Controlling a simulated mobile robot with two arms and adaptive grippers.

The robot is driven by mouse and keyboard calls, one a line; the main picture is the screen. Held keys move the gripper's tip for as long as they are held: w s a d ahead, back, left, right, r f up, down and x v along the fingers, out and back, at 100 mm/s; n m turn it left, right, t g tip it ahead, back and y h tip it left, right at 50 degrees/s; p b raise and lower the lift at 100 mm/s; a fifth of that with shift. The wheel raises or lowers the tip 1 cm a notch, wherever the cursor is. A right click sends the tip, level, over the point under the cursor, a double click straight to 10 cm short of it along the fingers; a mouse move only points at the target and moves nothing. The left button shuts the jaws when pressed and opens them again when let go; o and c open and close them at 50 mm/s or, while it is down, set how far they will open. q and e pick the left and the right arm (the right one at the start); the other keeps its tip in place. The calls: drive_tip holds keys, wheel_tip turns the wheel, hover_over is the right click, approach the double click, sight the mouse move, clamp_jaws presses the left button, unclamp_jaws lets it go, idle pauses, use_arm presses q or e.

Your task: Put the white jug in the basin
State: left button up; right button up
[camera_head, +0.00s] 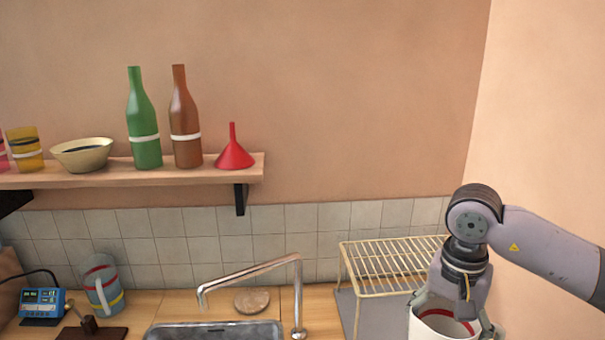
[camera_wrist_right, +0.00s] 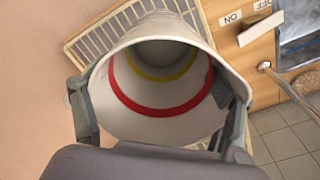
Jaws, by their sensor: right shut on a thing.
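The white jug (camera_head: 424,325) is in my right gripper (camera_head: 455,318) at the lower right of the head view, cut off by the bottom edge. In the right wrist view the jug (camera_wrist_right: 150,122) faces the camera with its open mouth, showing a red and a yellow ring inside. My right gripper (camera_wrist_right: 160,115) has a finger on either side and is shut on it. The basin (camera_head: 215,331) is a metal sink, only its back part showing, left of the jug. My left gripper is not in view.
A wire rack (camera_head: 385,262) stands behind and left of the held jug. The tap (camera_head: 298,290) rises at the basin's right, its spout reaching left. A bluish striped jug (camera_head: 103,287) and a blue device (camera_head: 41,302) stand left. A shelf (camera_head: 215,167) holds bottles and a funnel.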

drive_tip(key=s+a+f+n, duration=0.5)
drive_tip(key=s+n, duration=0.1)
drive_tip(key=n, duration=0.1)
drive_tip(key=shift+s, duration=0.15)
drive_tip(key=shift+m, duration=0.8)
drive_tip(key=w+d+r, duration=0.4)
drive_tip(key=w, duration=0.1)
drive_tip(key=w+d+r+p, duration=0.1)
drive_tip(key=w+r, duration=0.1)
drive_tip(key=shift+w+d+r, duration=0.15)
drive_tip(key=shift+d+r, duration=0.2)
drive_tip(key=shift+d, duration=0.05)
drive_tip(key=w+d+r+m+p, duration=0.1)
drive_tip(key=w+d+r+m, duration=0.1)
drive_tip(key=w+d+r, duration=0.35)
wheel_tip(320, 180, down, 18)
drive_tip(key=s+d+p, duration=0.1)
drive_tip(key=d+p, duration=0.1)
drive_tip(key=shift+s+f, duration=0.2)
drive_tip(key=shift+s, duration=0.05)
drive_tip(key=shift+f, duration=0.1)
